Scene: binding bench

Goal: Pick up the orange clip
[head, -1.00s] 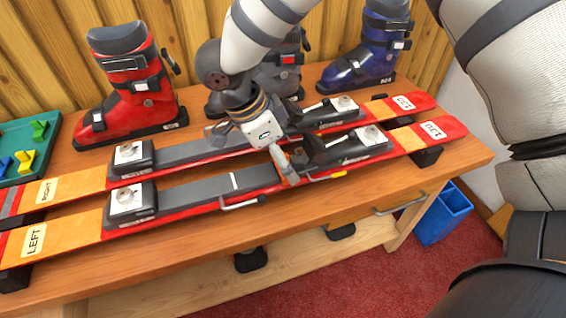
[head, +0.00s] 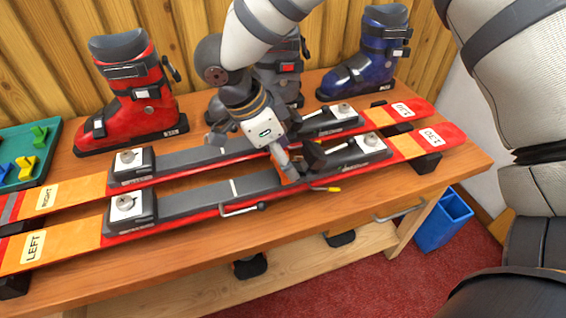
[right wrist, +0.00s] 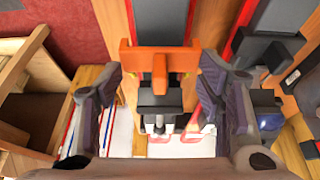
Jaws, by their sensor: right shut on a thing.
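The orange clip (right wrist: 160,61) shows in the right wrist view as a crossbar with a short middle stem, between the two dark finger pads. My right gripper (right wrist: 160,85) is shut on it by its two ends. In the head view the right gripper (head: 295,172) points down at the middle of the front ski, marked LEFT (head: 82,240). A bit of the clip's orange (head: 287,171) shows by its fingers; the rest is hidden. I cannot tell whether the clip touches the ski. My left gripper is not in view.
A second ski, marked RIGHT (head: 90,190), lies behind on the wooden bench (head: 340,215). A red boot (head: 135,100) and a blue boot (head: 372,62) stand along the wall. A green tray (head: 10,183) is at the left. A blue bin (head: 443,222) stands on the floor.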

